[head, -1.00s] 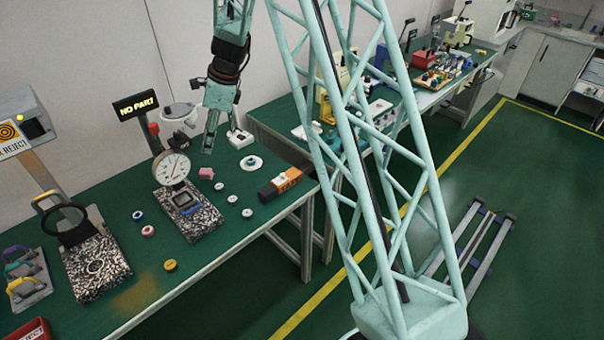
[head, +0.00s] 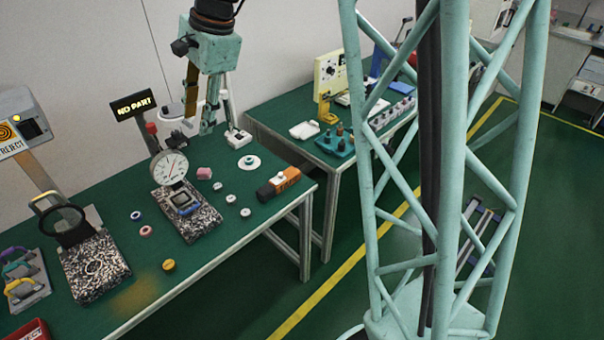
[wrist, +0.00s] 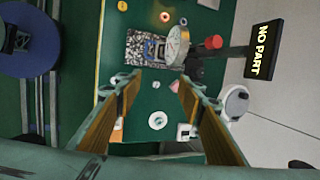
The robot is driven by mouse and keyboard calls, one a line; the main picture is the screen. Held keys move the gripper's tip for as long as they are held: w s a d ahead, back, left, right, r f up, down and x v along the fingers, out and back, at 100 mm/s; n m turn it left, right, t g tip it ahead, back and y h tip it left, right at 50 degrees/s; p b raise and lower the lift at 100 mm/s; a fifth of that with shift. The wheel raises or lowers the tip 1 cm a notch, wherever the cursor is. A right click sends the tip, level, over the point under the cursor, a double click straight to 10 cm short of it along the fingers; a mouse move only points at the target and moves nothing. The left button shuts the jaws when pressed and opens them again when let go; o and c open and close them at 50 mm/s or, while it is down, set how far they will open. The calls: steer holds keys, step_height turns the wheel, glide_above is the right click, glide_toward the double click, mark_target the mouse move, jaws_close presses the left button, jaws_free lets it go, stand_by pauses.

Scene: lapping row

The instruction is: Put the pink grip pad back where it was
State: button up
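The pink grip pad (head: 204,173) is a small block on the green bench, just right of the dial gauge (head: 169,168) and its speckled stone base (head: 199,222). My gripper (head: 203,127) hangs above the back of the bench, over and behind the pad, and does not touch it. In the wrist view, my gripper's two brown-lined fingers (wrist: 158,83) are spread wide with nothing held between them. The gauge (wrist: 177,46) lies beyond the fingertips there.
Small round parts (head: 231,199) and a white disc (head: 249,163) lie near the pad. An orange and black block (head: 278,183) is at the bench's right end. The NO PART sign (head: 133,104) stands behind the gauge. The bench's front middle is mostly clear.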

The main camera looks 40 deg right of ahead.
steer(key=s+r+n+h, duration=0.1)
steer(key=s+r+n, duration=0.3)
steer(key=s, duration=0.7)
steer(key=s+r+n, duration=0.4)
steer(key=s, duration=0.6)
steer(key=s+r+n+h, duration=0.1)
steer(key=s+r+n, duration=0.3)
steer(key=s, duration=0.7)
steer(key=s+d+f+n+t+h, duration=0.1)
steer(key=s+n, duration=0.2)
steer(key=s, duration=0.8)
steer(key=shift+d+n, duration=0.2)
steer(key=shift+n, duration=0.2)
